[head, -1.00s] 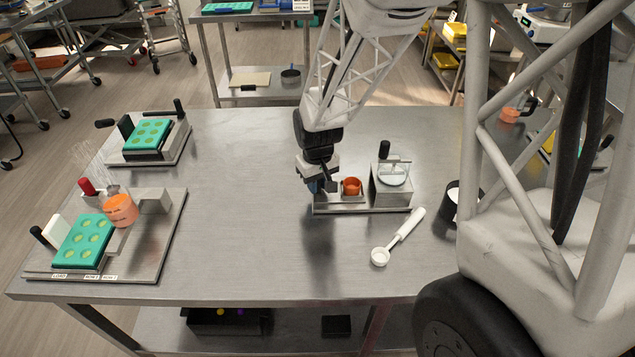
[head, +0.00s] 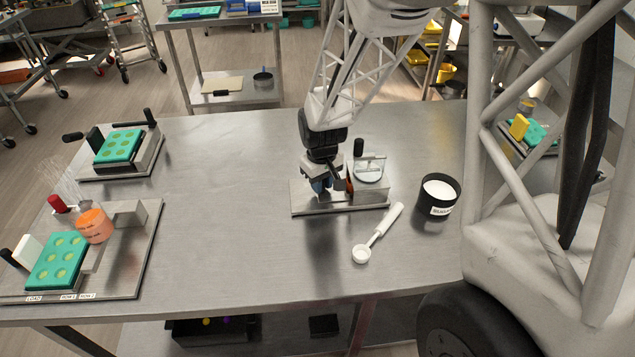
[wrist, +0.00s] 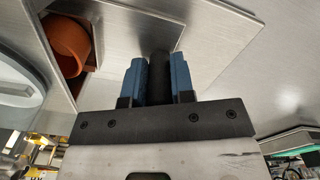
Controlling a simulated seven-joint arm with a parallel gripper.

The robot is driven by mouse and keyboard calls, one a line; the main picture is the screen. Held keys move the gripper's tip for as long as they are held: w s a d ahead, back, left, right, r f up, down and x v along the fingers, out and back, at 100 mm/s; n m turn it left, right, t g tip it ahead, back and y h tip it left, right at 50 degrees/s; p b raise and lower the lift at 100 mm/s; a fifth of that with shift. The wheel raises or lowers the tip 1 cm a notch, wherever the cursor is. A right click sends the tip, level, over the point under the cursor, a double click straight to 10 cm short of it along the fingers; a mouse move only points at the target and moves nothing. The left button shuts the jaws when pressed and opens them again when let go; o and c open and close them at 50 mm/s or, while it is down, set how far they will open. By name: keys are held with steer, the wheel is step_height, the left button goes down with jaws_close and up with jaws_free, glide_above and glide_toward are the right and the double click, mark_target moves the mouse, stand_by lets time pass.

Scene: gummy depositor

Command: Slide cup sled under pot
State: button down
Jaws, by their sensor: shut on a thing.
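The pot (head: 369,168) is a round pale vessel with a black upright knob, on a metal stand on the right half of the steel station plate (head: 330,207). My gripper (head: 322,185) is low over the left part of that plate. In the wrist view its blue fingers (wrist: 158,80) are shut on a dark upright handle (wrist: 159,68). The orange cup (wrist: 68,45) shows there at upper left, in a dark recess beside the pot's round rim (wrist: 18,85). In the head view only a sliver of the cup (head: 349,184) shows, between gripper and pot. The sled is mostly hidden.
A white spoon (head: 375,235) lies in front of the station. A black tub of white powder (head: 438,195) stands at right. At left are a plate with a green mould (head: 57,262) and orange beaker (head: 94,225), and another green mould (head: 118,146). The table's middle is clear.

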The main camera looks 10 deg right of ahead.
steer(key=c, duration=1)
jaws_free()
steer(key=shift+o, duration=0.2)
steer(key=shift+r, duration=0.1)
steer(key=shift+r, duration=3.85)
